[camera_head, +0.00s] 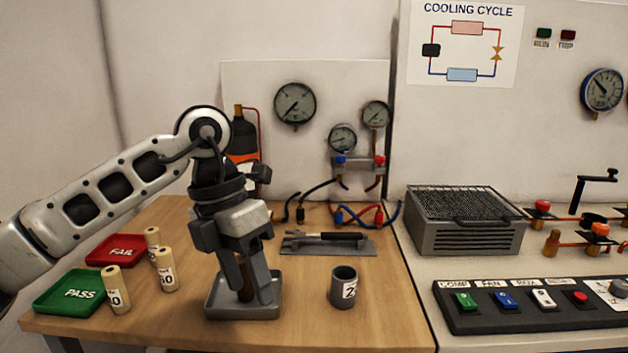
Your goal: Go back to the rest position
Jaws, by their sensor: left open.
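My left gripper (256,290) comes in from the left and points down over a small grey tray (228,310) on the wooden table. Its jaws are open. A dark brown upright thing (245,280) shows between or behind the fingers, standing in the tray; the fingers partly hide it, and I cannot tell whether they touch it. My right gripper is out of view.
Left of my gripper are a green PASS tray (65,293), a red FAIL tray (112,250) and several cream labelled cylinders (117,292). A grey cup (343,288) stands to the right. A holder with a tool (328,242) lies behind. A control panel (540,308) is at right.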

